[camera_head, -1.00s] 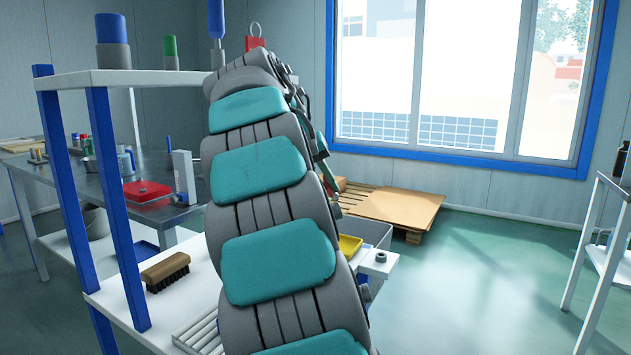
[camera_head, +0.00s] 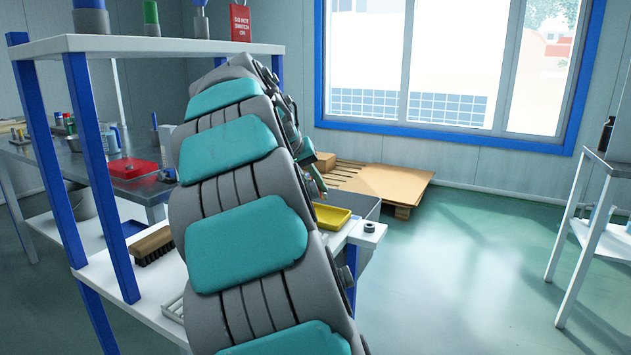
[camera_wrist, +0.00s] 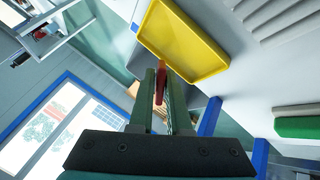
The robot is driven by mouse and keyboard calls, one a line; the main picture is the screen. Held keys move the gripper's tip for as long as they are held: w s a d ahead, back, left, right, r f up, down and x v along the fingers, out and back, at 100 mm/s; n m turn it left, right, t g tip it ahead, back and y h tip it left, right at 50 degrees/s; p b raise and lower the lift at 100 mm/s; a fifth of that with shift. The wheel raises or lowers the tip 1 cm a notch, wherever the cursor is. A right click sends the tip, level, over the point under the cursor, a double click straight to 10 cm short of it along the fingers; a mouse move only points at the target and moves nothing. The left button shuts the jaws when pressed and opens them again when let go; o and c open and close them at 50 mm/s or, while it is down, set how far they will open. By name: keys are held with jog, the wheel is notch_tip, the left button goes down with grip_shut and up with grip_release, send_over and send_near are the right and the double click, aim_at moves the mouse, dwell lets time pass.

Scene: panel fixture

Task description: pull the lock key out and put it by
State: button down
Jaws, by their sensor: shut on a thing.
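My gripper (camera_wrist: 161,82) is shut on a thin red piece, which looks like the lock key (camera_wrist: 160,88), in the wrist view. The key stands between the two green fingers, and its far end is partly hidden by them. A yellow tray (camera_wrist: 205,62) lies just beyond the fingertips in the wrist view. In the head view the yellow tray (camera_head: 334,222) sits on the white bench, and my gripper (camera_head: 318,187) is above and behind it, partly covered by my arm. I cannot tell the exact gap between key and tray.
A brown brush (camera_head: 153,246) lies on the bench to the left, under a white shelf (camera_head: 150,46) on blue posts. A red "DO NOT SWITCH ON" tag (camera_head: 240,22) stands at the shelf. A grey bin (camera_head: 361,205) is behind the tray. Open floor is right.

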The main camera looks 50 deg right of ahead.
jog(key=c, duration=0.8)
grip_release()
jog(key=v, duration=0.7)
jog(key=shift+a+r, duration=0.25)
